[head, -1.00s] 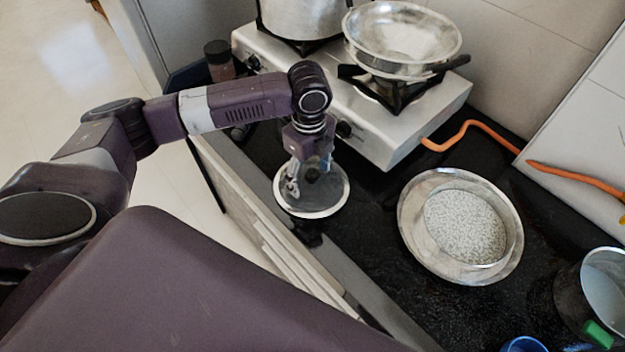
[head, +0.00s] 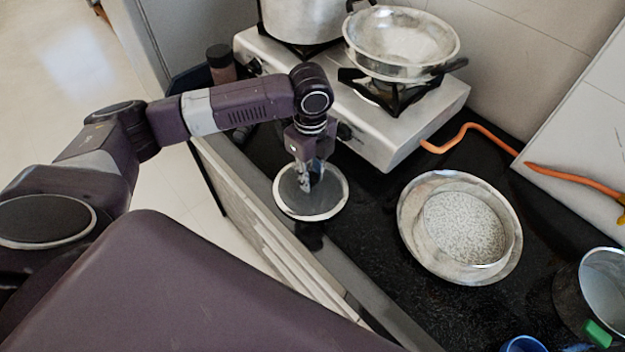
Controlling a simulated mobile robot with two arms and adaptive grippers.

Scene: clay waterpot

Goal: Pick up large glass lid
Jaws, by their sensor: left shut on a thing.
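The large glass lid (head: 326,205) is round and see-through with a pale metal rim. It lies near the front edge of the black counter, in front of the stove. My left gripper (head: 307,184) points down over its middle and is shut on the lid, at its centre. The fingers hide the knob. I cannot tell whether the lid touches the counter or is slightly above it. My right gripper is not in view.
The stove (head: 420,115) behind carries a metal pot (head: 298,20) and a shallow pan (head: 402,38). A steel bowl of white grains (head: 462,228) stands to the right. A dark-capped jar (head: 221,64) is at the left. An orange hose (head: 470,128) runs behind. A metal cup (head: 603,285) stands far right.

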